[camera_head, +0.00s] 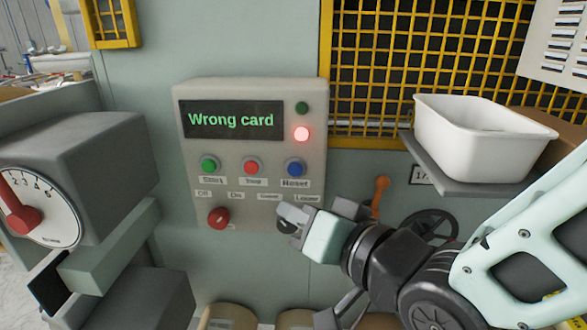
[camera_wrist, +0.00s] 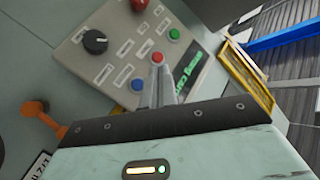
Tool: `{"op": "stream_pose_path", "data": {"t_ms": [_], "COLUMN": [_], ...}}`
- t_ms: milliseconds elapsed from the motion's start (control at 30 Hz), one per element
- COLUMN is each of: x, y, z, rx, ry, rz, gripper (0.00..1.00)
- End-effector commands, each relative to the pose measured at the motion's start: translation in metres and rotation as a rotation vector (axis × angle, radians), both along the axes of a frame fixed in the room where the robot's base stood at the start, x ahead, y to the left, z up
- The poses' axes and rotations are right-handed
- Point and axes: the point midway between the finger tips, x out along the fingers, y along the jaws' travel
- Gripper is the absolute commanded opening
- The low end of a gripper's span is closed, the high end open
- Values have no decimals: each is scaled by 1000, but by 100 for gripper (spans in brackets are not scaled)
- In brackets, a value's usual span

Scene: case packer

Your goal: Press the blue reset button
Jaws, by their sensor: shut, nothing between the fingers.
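The blue reset button (camera_head: 296,167) is at the right end of the button row on a beige control panel (camera_head: 315,120), above a "Reset" label. In the wrist view the blue button (camera_wrist: 138,85) shows just left of my fingers. My gripper (camera_head: 283,213) is shut and empty, in front of the lower right of the panel, below the reset button in the head view. In the wrist view my fingertips (camera_wrist: 157,68) appear close to the red button (camera_wrist: 158,57). I cannot tell how far they are from the panel. A black knob (camera_head: 288,227) is partly hidden by my gripper.
The panel's screen (camera_head: 230,120) reads "Wrong card", with a lit red lamp (camera_head: 301,134). A green button (camera_head: 209,165) and a red knob (camera_head: 218,217) are on the panel. An orange lever (camera_head: 379,195) and white bin (camera_head: 480,140) are to the right. A dial box (camera_head: 100,160) stands left.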

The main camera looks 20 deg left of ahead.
Motion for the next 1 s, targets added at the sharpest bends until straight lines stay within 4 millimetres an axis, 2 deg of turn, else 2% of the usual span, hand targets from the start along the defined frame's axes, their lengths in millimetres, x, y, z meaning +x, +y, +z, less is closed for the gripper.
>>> {"op": "stream_pose_path", "data": {"t_ms": [233,700,1000], "x": [13,72,86], "y": [3,17,20], "z": [1,0,0], "rx": [-1,-1,-1], "ry": [0,-1,1], "rz": [-2,-2,0], "gripper": [0,0,0]}}
